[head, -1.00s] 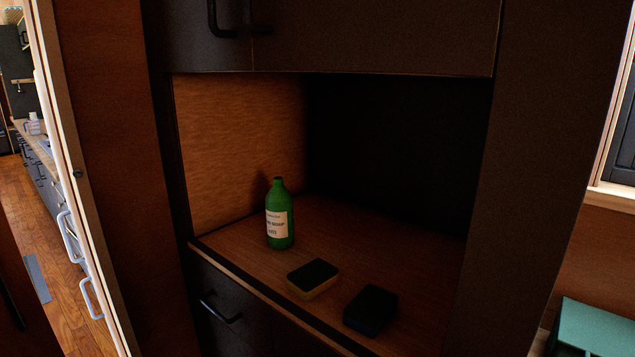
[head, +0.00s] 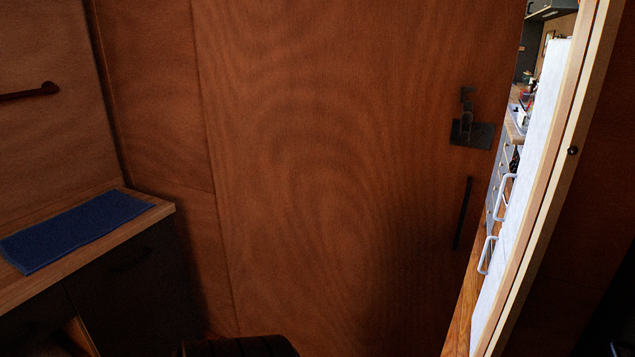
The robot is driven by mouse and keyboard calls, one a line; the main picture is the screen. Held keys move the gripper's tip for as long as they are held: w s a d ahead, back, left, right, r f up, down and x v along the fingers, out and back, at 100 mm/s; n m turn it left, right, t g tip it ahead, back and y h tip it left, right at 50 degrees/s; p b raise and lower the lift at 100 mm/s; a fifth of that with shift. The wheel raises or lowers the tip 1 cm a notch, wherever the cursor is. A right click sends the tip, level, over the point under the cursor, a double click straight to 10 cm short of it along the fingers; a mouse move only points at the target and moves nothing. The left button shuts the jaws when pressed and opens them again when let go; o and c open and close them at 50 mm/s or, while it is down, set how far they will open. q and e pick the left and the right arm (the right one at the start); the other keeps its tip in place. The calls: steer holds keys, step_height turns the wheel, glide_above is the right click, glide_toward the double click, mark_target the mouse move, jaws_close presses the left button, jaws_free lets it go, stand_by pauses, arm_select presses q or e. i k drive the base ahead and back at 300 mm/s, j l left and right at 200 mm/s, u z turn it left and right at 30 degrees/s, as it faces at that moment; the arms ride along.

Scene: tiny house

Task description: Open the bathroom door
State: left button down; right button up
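A brown wooden door (head: 330,170) fills the middle of the head view. It has a dark latch (head: 472,132) near its right edge and a dark vertical handle (head: 462,213) below that. To the right of the door's edge is a narrow gap, then a light door frame (head: 560,180). A bright kitchen area shows through the gap, so the door stands partly open. Neither of my grippers is in view.
A low cabinet with a wooden top (head: 150,205) stands at the left, with a blue folded cloth (head: 75,230) on it. A dark bar (head: 30,92) is on the left wall. A dark object (head: 240,347) shows at the bottom edge; I cannot tell what it is.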

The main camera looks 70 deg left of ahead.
mark_target(351, 201)
steer(key=u, duration=2.1)
